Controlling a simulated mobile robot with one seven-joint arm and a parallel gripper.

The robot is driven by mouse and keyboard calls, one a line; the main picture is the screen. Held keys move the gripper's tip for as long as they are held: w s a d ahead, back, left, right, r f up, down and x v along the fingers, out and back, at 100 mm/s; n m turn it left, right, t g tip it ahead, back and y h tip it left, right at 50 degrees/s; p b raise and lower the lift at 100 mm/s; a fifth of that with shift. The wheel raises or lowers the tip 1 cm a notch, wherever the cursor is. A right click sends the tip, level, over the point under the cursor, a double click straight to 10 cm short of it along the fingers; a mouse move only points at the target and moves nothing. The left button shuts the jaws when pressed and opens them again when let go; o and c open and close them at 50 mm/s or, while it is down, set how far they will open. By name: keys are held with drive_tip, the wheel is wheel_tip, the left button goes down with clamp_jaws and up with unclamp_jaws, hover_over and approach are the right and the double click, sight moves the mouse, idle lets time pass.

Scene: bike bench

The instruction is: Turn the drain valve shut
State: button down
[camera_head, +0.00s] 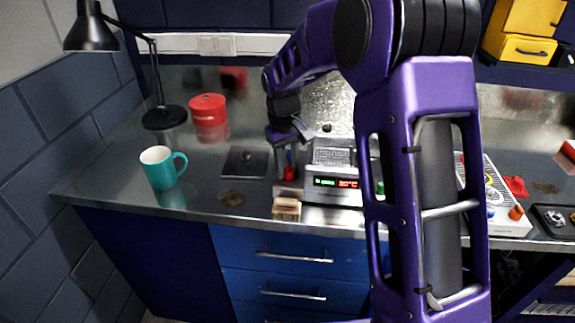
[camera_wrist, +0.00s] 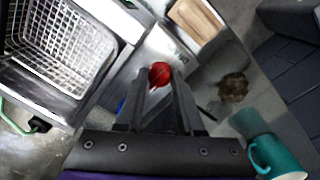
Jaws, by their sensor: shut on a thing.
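The drain valve's red knob (camera_head: 290,173) is low at the left side of the ultrasonic cleaner (camera_head: 335,188), which has a wire basket and a lit display. In the wrist view the red knob (camera_wrist: 160,72) is between my fingertips. My gripper (camera_head: 288,165) points down over it and is shut on it. The fingers partly cover the knob in both views, and I cannot tell its turn angle. The basket (camera_wrist: 62,45) is at the upper left of the wrist view.
A wooden-topped block (camera_head: 287,208) stands at the bench's front edge. A teal mug (camera_head: 160,168), a red tin (camera_head: 208,110) and a black lamp (camera_head: 163,117) are to the left. A dark square plate (camera_head: 243,162) lies beside my gripper. My arm hides part of the bench.

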idle(0.3)
drive_tip(key=c, duration=0.5)
unclamp_jaws()
drive_tip(key=shift+c, duration=0.2)
wheel_tip(320, 180, up, 18)
drive_tip(key=shift+s+a+f, duration=0.2)
drive_tip(key=shift+a+f, duration=0.05)
drive_tip(key=shift+a, duration=0.2)
drive_tip(key=shift+f, duration=0.1)
